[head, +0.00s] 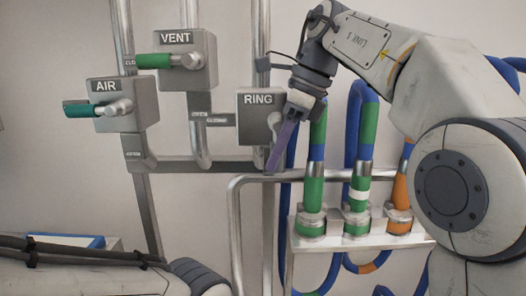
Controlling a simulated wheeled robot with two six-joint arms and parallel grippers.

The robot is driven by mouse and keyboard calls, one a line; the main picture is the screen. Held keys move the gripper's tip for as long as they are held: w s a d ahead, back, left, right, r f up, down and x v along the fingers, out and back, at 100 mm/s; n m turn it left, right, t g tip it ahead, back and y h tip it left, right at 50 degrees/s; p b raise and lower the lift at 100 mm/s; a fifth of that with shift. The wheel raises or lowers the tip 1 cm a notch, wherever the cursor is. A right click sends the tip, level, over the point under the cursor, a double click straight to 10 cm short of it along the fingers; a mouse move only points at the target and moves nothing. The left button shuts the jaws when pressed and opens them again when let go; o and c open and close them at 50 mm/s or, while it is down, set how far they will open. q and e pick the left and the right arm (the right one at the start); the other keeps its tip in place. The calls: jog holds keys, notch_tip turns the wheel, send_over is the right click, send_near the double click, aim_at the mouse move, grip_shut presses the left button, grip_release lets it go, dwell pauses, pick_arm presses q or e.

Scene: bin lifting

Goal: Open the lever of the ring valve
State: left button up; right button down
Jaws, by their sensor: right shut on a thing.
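The ring valve is a grey box (258,101) labelled RING on the wall, near the middle of the head view. Its round silver hub (273,122) shows at the box's right side. A slim purple bar (282,147) slants down and left in front of the hub; I cannot tell clearly where it joins the valve. My right gripper (299,107) is at the top of this bar, just right of the box, and is shut. Its jaws partly hide the lever. My left arm shows at the lower left, but its gripper is out of view.
The VENT valve (184,59) and AIR valve (122,104) are to the left, with green and teal handles pointing left. Metal pipes run between the valves. Several banded hoses rise from a white bracket (352,240) below my right arm.

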jog(key=shift+d, duration=0.1)
jog(key=c, duration=0.6)
grip_release()
jog(key=shift+d+r, duration=0.1)
jog(key=shift+r, duration=0.4)
jog(key=p+v, duration=0.5)
jog(key=v, duration=0.4)
jog(key=shift+r, duration=0.2)
